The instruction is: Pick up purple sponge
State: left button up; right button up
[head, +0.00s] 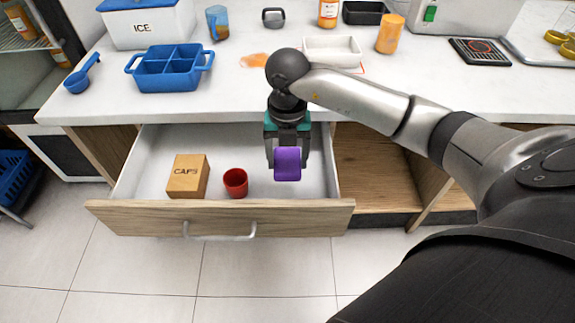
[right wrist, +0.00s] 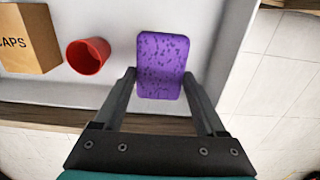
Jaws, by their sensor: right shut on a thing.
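The purple sponge (head: 288,164) is a small block over the right part of the open drawer (head: 140,160). In the right wrist view the sponge (right wrist: 162,62) shows a speckled top face between my fingers. My right gripper (head: 287,150) points down into the drawer and is shut on the sponge. The right wrist view shows its two fingers (right wrist: 163,88) on either side of the sponge's near end. I cannot tell whether the sponge touches the drawer floor. My left gripper is not in view.
A CAPS box (head: 188,176) and a red cup (head: 236,182) stand in the drawer, left of the sponge. The counter above holds a blue divided caddy (head: 170,82), a blue scoop (head: 78,84), a white tray (head: 332,60) and an orange spill (head: 255,61). An open cubby (head: 370,175) is right of the drawer.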

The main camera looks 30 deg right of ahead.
aim_at(288, 163)
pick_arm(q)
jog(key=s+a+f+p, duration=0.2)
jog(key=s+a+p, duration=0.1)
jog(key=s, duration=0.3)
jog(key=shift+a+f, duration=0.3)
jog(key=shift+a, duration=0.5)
pick_arm(e)
notch_tip(288, 163, up, 12)
jog(key=shift+f, duration=0.2)
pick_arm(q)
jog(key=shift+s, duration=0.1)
pick_arm(e)
jog(key=o, duration=0.8)
jog(key=c, duration=0.7)
